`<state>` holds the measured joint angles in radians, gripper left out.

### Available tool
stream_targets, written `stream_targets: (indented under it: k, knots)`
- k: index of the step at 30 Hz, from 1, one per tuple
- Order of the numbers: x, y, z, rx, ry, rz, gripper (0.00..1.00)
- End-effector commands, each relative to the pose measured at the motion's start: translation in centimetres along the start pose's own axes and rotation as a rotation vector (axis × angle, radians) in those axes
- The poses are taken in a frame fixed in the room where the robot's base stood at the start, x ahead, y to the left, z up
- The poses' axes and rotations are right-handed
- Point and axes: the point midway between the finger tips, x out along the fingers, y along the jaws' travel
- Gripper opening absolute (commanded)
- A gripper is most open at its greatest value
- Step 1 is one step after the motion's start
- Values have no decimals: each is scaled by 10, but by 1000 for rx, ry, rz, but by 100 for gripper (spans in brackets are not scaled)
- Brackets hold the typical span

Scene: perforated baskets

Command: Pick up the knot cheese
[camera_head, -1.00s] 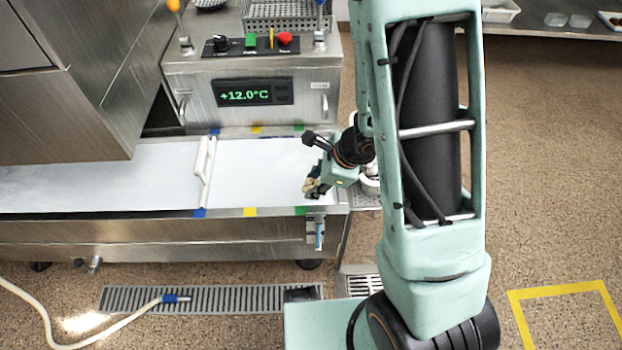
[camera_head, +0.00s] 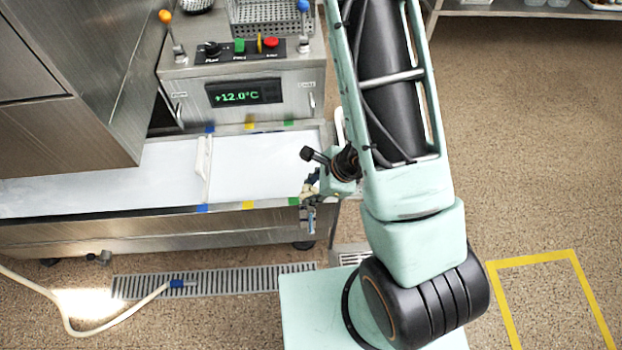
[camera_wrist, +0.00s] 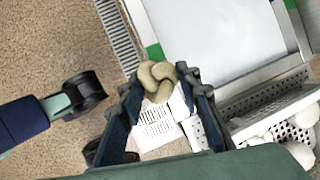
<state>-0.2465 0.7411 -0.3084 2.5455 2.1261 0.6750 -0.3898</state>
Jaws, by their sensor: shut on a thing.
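The knot cheese (camera_wrist: 157,80) is a beige twisted lump between the two fingertips of my gripper (camera_wrist: 160,88) in the wrist view. The dark blue fingers are shut on it from both sides. In the head view my gripper (camera_head: 310,188) is near the right end of the steel trough's front edge, partly hidden by my arm. The cheese is too small there to make out clearly. In the wrist view, the floor and a white slotted piece (camera_wrist: 157,128) show below the cheese.
The steel trough (camera_head: 150,222) holds whitish liquid with a white divider (camera_head: 203,170). The control box (camera_head: 243,92) with its +12.0°C display stands behind it. In the wrist view, a perforated basket (camera_wrist: 265,100) and white lumps (camera_wrist: 298,135) lie at right. Open floor lies at the right.

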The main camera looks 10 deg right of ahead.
Motion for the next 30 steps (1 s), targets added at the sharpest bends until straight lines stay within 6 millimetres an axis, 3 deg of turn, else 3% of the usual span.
stream_targets:
  k: [18, 30]
  knots:
    - [-22, 23, -7, -4, 12, -7, 8]
    - [-26, 29, -9, -5, 12, -10, 8]
